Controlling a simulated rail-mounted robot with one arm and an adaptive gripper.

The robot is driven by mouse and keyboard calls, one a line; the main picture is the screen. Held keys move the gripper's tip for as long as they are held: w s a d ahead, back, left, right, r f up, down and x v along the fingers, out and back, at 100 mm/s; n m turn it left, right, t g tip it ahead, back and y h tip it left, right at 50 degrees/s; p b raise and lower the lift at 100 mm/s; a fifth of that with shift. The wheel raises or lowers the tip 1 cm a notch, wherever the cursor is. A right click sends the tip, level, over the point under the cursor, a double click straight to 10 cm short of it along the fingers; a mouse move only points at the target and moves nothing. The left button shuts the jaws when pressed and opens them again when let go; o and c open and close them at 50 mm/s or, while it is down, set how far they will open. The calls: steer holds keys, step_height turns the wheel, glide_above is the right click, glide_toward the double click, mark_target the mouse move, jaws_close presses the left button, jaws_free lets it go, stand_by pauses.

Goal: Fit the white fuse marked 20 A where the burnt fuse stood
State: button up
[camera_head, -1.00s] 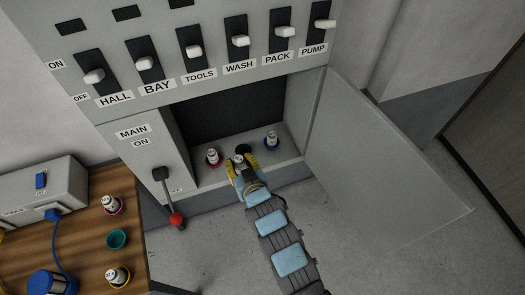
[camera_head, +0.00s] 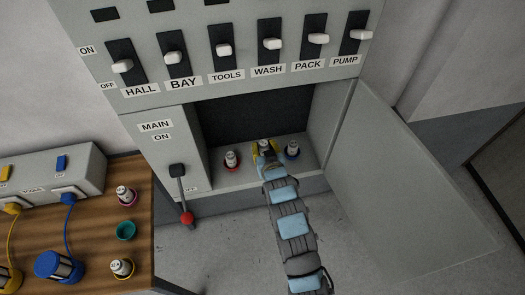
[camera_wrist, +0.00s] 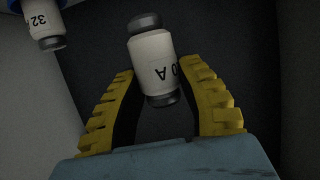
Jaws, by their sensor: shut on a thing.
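My gripper (camera_head: 266,155) is inside the open lower bay of the cabinet, between two standing fuses. Its yellow fingers are shut on a white fuse (camera_wrist: 153,55) with grey metal caps. The lettering on it reads upside down in the wrist view and shows "0 A"; a finger hides the rest. The fuse top (camera_head: 264,144) also shows in the head view. The fuse's place between its two neighbours is covered by my gripper, so I cannot tell whether the held fuse touches a holder.
A fuse in a red ring (camera_head: 231,158) stands left of my gripper, one in a blue ring (camera_head: 292,148) right. The open door (camera_head: 400,190) hangs at right; the main lever (camera_head: 181,190) is down at left. The wooden table (camera_head: 95,240) holds two fuses and an empty teal holder (camera_head: 125,231).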

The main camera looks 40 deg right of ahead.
steer(key=shift+w+d+f+b, duration=0.1)
steer(key=shift+w+d+f, duration=0.35)
steer(key=shift+f, duration=0.3)
steer(key=shift+w+d+f+b, duration=0.15)
steer(key=shift+w+d+f, duration=0.1)
steer(key=shift+w+f, duration=0.4)
steer(key=shift+w+d+f+b, duration=0.1)
steer(key=shift+w+d+f, duration=0.25)
steer(key=shift+f, duration=2)
steer(key=shift+f, duration=0.35)
steer(key=o, duration=1.1)
